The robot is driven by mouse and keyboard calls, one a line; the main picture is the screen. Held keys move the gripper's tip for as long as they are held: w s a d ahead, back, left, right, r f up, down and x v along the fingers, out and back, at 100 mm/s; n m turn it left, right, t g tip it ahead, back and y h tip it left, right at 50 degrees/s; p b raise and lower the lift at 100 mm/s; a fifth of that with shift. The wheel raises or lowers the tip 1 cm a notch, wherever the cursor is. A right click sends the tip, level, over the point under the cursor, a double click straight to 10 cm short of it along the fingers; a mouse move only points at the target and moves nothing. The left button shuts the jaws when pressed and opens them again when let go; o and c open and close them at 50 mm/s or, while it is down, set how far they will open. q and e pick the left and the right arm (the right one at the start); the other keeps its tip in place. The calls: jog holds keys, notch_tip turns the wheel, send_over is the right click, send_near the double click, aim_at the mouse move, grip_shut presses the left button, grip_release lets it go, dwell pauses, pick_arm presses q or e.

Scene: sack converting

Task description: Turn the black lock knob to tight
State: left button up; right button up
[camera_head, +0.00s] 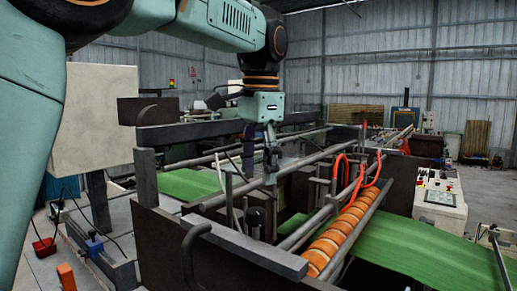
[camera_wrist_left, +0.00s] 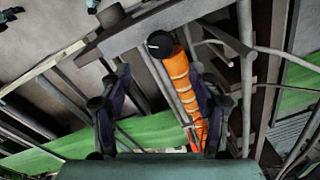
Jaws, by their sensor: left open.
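The black lock knob (camera_wrist_left: 160,44) is a round black cap with a pale line across it. In the left wrist view it lies beyond the fingertips, near the middle between them. A small dark knob (camera_head: 256,215) in the head view, below the gripper among the machine's bars, looks like the same one. My left gripper (camera_head: 261,172) hangs down over the machine, above the knob and apart from it. In the left wrist view the two fingers of my left gripper (camera_wrist_left: 160,78) are spread wide with nothing between them. My right gripper is not in view.
An orange segmented roller (camera_head: 342,238) and looped red hoses (camera_head: 360,180) lie to the right of the knob. Green sheet (camera_head: 420,252) runs through the machine. Metal bars and a dark side plate (camera_head: 170,240) surround the knob closely. A control panel (camera_head: 440,197) stands right.

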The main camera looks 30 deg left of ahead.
pick_arm(q)
jog(key=shift+d+r, duration=0.1)
jog(key=shift+r, duration=1.8)
jog(key=shift+s, duration=0.1)
jog(key=shift+f, duration=0.1)
